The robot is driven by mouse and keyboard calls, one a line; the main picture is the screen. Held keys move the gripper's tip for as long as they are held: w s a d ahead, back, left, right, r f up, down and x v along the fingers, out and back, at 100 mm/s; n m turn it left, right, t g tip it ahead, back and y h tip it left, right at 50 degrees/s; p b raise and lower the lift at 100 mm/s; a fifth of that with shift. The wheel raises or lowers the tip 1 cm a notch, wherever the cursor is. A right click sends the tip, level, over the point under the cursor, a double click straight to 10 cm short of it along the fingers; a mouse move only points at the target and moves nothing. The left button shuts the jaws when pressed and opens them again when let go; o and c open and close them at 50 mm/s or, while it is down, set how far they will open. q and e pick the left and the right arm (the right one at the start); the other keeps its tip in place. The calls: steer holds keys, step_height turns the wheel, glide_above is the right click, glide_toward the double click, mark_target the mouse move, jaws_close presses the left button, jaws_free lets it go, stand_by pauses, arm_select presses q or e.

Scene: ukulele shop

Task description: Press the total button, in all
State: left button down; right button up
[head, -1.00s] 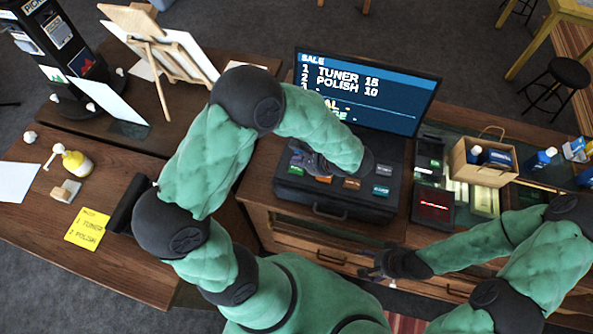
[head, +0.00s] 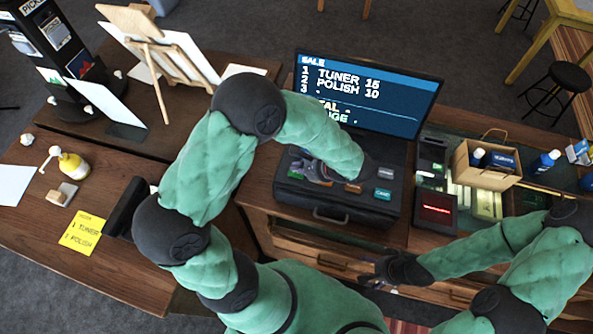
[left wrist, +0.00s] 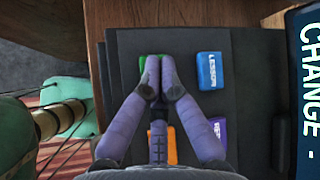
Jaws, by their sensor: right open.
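The dark cash register (head: 335,205) stands on the wooden counter with coloured buttons on top. My left gripper (head: 308,172) is over the left part of its buttons. In the left wrist view its fingers (left wrist: 157,62) are together, with no object between them, over a green button (left wrist: 143,64), whose label they hide. I cannot tell whether they touch it. Near it are a blue LESSON button (left wrist: 209,70), a purple button (left wrist: 218,128) and an orange button (left wrist: 160,146). The screen (head: 375,90) lists TUNER 15 and POLISH 10; my arm covers part of it. My right gripper (head: 377,272) is open before the counter.
An easel (head: 155,60) stands behind.

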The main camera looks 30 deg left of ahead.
mark_target(298, 174)
stand_by(0.7)
arm_select(q)
steer(key=shift+f+b, duration=0.4)
steer(key=shift+b, duration=0.1)
steer(key=shift+f+b, duration=0.45)
steer(key=shift+b, duration=0.05)
stand_by(0.5)
steer(key=shift+r, duration=0.1)
stand_by(0.4)
steer(key=shift+r+p, duration=0.5)
steer(key=shift+r, duration=0.25)
steer(key=shift+r+p, duration=1.65)
steer(key=shift+r, duration=0.9)
steer(key=shift+f, duration=0.1)
